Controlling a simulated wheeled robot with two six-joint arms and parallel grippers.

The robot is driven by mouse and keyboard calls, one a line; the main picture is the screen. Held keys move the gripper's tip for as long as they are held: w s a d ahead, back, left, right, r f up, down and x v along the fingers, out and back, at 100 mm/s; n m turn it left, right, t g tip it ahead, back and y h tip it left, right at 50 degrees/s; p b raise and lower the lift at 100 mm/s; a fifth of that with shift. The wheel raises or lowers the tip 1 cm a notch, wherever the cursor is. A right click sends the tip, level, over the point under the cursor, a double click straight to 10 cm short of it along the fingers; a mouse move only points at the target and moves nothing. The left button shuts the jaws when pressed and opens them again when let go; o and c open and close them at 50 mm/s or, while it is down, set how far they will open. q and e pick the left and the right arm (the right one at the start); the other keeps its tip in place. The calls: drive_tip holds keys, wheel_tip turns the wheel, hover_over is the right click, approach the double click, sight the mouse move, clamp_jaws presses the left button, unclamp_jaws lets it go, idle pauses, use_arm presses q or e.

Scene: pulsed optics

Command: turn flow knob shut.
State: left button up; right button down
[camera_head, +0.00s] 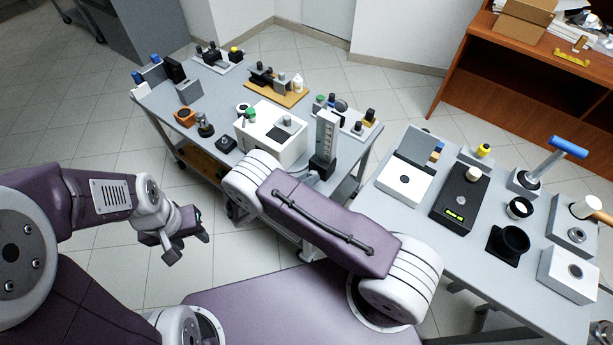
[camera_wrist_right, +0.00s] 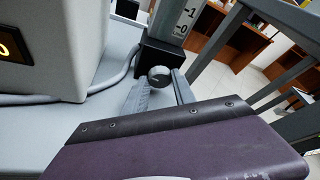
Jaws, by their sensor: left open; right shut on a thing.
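The flow knob (camera_wrist_right: 158,75) is a small round grey knob on the front of a black block (camera_wrist_right: 160,56) under a flow meter's scale column (camera_wrist_right: 176,15). My right gripper (camera_wrist_right: 160,84) is shut on the knob, one grey finger on each side of it. In the head view the flow meter (camera_head: 327,132) stands at the front right of the cart, and my right arm hides the knob and most of the right gripper. My left gripper (camera_head: 187,246) is open and empty over the floor, left of the cart.
A white box instrument (camera_head: 271,136) stands left of the flow meter, with a grey tube (camera_wrist_right: 112,83) running to the black block. The cart (camera_head: 215,100) carries several other devices. A second table (camera_head: 405,220) with instruments stands to the right.

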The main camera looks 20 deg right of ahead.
drive_tip(key=m+p, duration=0.1)
drive_tip(key=m+t+y+p, duration=0.1)
drive_tip(key=m, duration=0.1)
drive_tip(key=shift+s+d+r+y+p, duration=0.2)
drive_tip(key=shift+y+p, duration=0.1)
drive_tip(key=m+t+y+p, duration=0.1)
drive_tip(key=m+t, duration=0.1)
drive_tip(key=shift+s+d+f+m, duration=0.1)
drive_tip(key=shift+m, duration=0.2)
drive_tip(key=shift+s+f+m+t+y, duration=0.15)
drive_tip(key=shift+m+t+y, duration=0.45)
drive_tip(key=shift+m, duration=0.5)
drive_tip(key=shift+d+m+t+y, duration=0.1)
drive_tip(key=shift+m+t+y, duration=0.2)
drive_tip(key=shift+m+t, duration=0.85)
drive_tip(key=shift+m, duration=0.45)
drive_tip(key=c, duration=1.3)
unclamp_jaws()
drive_tip(key=shift+g, duration=0.25)
